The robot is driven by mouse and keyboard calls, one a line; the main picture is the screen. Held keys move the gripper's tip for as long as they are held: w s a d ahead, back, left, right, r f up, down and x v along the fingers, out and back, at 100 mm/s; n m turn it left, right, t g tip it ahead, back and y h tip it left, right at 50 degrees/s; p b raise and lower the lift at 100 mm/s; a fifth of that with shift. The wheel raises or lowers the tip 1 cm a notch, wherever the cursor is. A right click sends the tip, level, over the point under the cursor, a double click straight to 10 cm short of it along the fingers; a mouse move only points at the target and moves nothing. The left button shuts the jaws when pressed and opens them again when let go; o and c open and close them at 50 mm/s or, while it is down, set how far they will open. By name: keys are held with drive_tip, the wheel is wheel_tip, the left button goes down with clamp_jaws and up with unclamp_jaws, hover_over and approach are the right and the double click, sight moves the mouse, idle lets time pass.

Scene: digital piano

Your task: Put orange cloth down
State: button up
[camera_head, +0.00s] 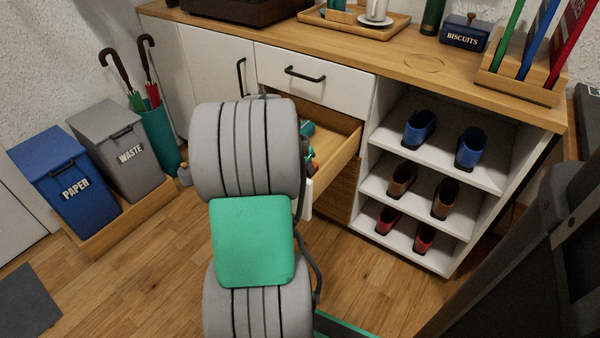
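I cannot make out the orange cloth for sure. A tiny orange-and-teal patch (312,160) shows at the right edge of my arm, by the open drawer, too small to identify. The wooden drawer (342,150) is pulled out under a closed white drawer, and my grey arm covers its left part. My arm, with a green panel, fills the middle of the head view. My gripper is hidden behind it, so neither its fingers nor anything in them shows.
The wooden counter (405,70) holds a tray (330,23), a biscuits tin (465,32) and a holder with upright books (520,85). Shoe shelves (400,185) stand right of the drawer. Paper (65,165) and waste (120,140) bins and an umbrella stand (162,138) are left.

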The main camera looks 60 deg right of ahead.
drive_tip(key=shift+f, duration=0.1)
drive_tip(key=shift+f, duration=0.15)
drive_tip(key=o, duration=1.5)
drive_tip(key=p+v, duration=0.5)
drive_tip(key=v, duration=0.7)
drive_tip(key=shift+w, duration=0.1)
